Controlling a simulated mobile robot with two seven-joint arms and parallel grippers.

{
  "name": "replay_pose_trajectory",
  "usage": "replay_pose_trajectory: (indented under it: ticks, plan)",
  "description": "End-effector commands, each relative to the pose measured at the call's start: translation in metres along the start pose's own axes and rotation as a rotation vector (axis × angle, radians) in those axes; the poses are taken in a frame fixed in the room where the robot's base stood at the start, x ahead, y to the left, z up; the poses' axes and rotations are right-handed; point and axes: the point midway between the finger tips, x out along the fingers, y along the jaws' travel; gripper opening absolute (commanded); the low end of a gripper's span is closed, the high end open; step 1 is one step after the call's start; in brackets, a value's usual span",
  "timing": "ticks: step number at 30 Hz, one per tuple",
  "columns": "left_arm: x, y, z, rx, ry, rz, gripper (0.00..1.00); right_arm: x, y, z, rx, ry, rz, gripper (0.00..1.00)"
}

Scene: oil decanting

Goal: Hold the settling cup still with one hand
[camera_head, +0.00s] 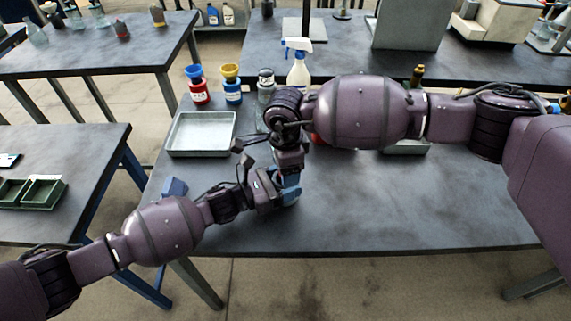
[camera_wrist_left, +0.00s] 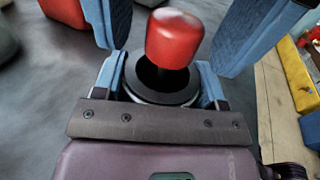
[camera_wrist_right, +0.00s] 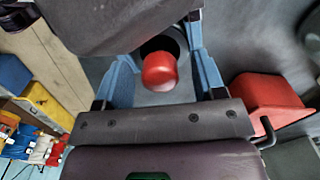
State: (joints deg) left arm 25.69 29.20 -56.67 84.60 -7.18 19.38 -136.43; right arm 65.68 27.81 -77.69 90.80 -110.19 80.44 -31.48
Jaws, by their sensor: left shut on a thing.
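The settling cup (camera_wrist_left: 165,93), with a dark rim and opening, sits between the blue fingers of my left gripper (camera_wrist_left: 160,80), which is shut on it. A red-capped piece (camera_wrist_left: 174,38), like a bulb, stands up from the cup's mouth on a dark stem. It also shows in the right wrist view (camera_wrist_right: 159,71). My right gripper (camera_wrist_right: 162,62) comes down from above, its blue fingers on either side of the red piece with gaps, so it looks open. In the head view both grippers meet near the table's front; the cup is hidden there by my arms.
A grey metal tray (camera_head: 201,134) lies at the table's left. Red and blue-labelled jars (camera_head: 199,92) and a spray bottle (camera_head: 299,72) stand behind. A small blue block (camera_head: 173,187) is near the left edge. A red block-like thing (camera_wrist_right: 266,104) lies close by. The table's right front is clear.

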Motion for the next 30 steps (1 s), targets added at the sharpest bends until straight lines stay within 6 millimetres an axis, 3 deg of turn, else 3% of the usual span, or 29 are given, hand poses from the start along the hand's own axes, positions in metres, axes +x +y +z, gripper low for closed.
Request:
replay_pose_trajectory:
  ticks: [1,11,30]
  plan:
    - [0.0001,-0.0001,0.0,0.0,0.0,0.0,0.22,-0.0001,0.0,0.0,0.0,0.0,0.0,0.56]
    - [0.0,-0.0001,0.0,0.0,0.0,0.0,0.22,-0.0003,0.0,-0.0002,0.0,0.0,0.0,0.06]
    - [-0.0004,0.0003,-0.0005,0.0,0.001,0.001,0.22,-0.0014,0.0,-0.0002,0.0,0.0,0.0,0.06]
